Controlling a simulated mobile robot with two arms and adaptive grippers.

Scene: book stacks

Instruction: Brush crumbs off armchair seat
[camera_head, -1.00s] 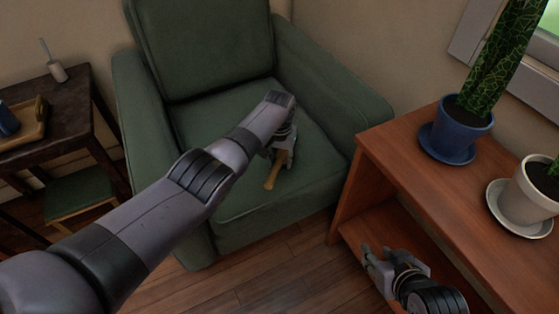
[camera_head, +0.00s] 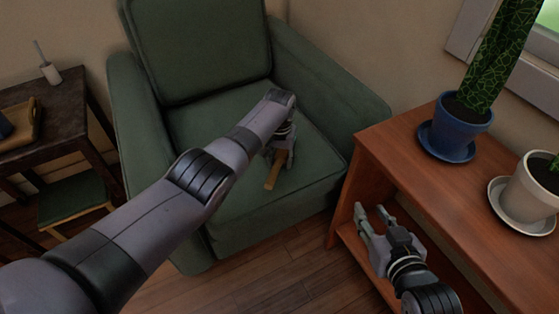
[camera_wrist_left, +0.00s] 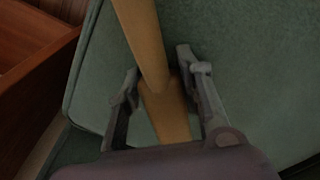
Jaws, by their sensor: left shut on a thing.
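The green armchair (camera_head: 235,240) stands against the wall, its seat (camera_head: 315,165) in the middle of the head view. My left gripper (camera_head: 280,158) is over the seat, shut on a wooden-handled brush (camera_head: 272,177). The handle also shows in the left wrist view (camera_wrist_left: 143,40), running between the fingers (camera_wrist_left: 160,80) above the green seat (camera_wrist_left: 260,60). The bristles are not visible, and I cannot tell whether the brush touches the seat. I can make out no crumbs. My right gripper (camera_head: 372,212) is open and empty, in front of the wooden shelf unit.
The wooden shelf unit (camera_head: 410,165) stands close to the armchair's right side, bearing a blue plant pot (camera_head: 455,130) and a white one (camera_head: 530,190). A dark side table (camera_head: 65,115) with a wooden tray (camera_head: 25,128) stands at the left, beside a green-topped stool (camera_head: 70,197).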

